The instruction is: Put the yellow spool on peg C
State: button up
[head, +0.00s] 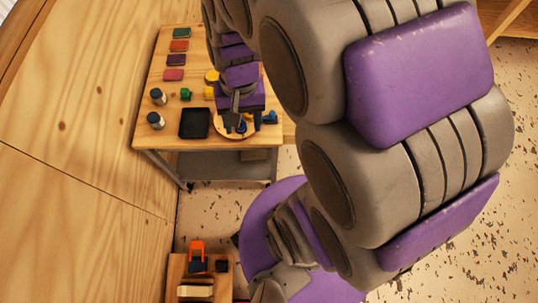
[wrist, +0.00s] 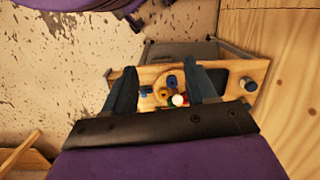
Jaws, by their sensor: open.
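My gripper (head: 240,124) is over the far table, above a round wooden board (head: 219,128) that it partly covers. In the wrist view my gripper (wrist: 163,90) has its two dark fingers spread wide, with nothing held between them. A yellow round piece (head: 212,76), which looks like the yellow spool, lies on the table left of my arm, with a smaller yellow piece (head: 209,93) just below it. Blue pieces (head: 269,117) stand at the board's right. Small blue and yellow pieces also show between the fingers in the wrist view. Peg letters are too small to read.
A black tray (head: 195,123) lies left of the board. Several coloured blocks line the table's back left. A wooden wall (head: 80,120) is at the left. A lower stand (head: 200,270) holds an orange item.

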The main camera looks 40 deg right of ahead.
jog(key=s+a+r+n+h, duration=0.1)
jog(key=s+r+n, duration=0.2)
jog(key=s, duration=0.9)
jog(key=shift+s+r+n+g, duration=0.2)
jog(key=shift+n+g, duration=0.1)
jog(key=shift+n, duration=0.9)
jog(key=shift+a+f, duration=0.1)
jog(key=shift+a, duration=0.1)
